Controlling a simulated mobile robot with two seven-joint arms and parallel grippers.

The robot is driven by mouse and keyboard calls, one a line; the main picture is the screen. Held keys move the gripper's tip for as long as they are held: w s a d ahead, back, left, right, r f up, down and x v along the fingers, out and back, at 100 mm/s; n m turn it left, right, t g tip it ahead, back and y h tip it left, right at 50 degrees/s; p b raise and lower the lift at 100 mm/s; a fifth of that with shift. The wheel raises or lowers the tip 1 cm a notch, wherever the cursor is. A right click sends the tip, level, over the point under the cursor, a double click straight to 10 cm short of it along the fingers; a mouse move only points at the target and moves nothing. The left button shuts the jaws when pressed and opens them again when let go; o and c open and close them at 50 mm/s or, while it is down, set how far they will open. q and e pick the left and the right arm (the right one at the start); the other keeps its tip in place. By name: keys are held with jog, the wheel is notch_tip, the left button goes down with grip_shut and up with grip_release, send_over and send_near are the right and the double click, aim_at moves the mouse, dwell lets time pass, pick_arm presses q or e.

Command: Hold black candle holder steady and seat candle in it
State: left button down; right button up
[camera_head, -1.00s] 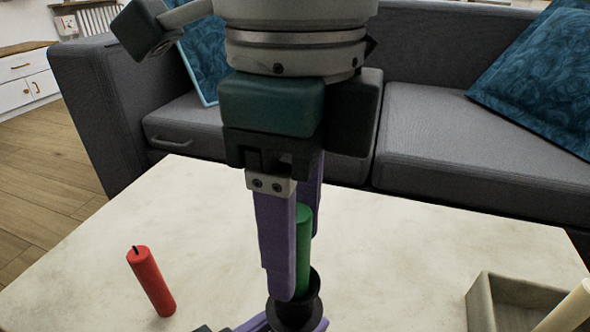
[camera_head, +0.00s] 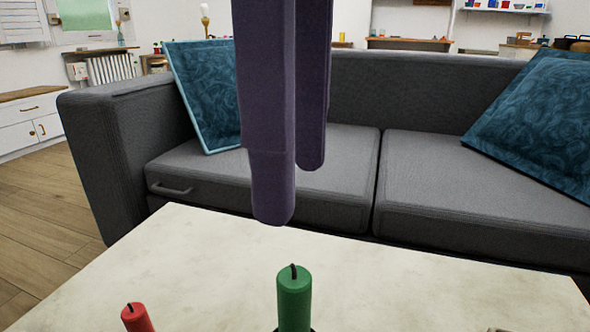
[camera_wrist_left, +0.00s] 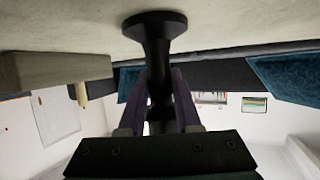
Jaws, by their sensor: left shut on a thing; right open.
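The green candle (camera_head: 294,302) stands upright at the bottom of the head view, with a sliver of dark rim at its foot. The black candle holder (camera_wrist_left: 154,42) shows in the left wrist view, where the picture is upside down, its wide base against the table. My left gripper (camera_wrist_left: 160,98) is shut on the holder's stem; it is out of the head view. My right gripper (camera_head: 292,192) is open and empty above the green candle, its purple fingers pointing down, clear of the wick.
A red candle (camera_head: 137,318) is at the lower left of the pale table (camera_head: 190,250). A stone-coloured tray (camera_wrist_left: 50,70) with a cream candle (camera_wrist_left: 82,95) shows in the left wrist view. A grey sofa (camera_head: 300,190) with blue cushions stands behind the table.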

pick_arm(q)
jog(key=c, duration=0.5)
grip_release()
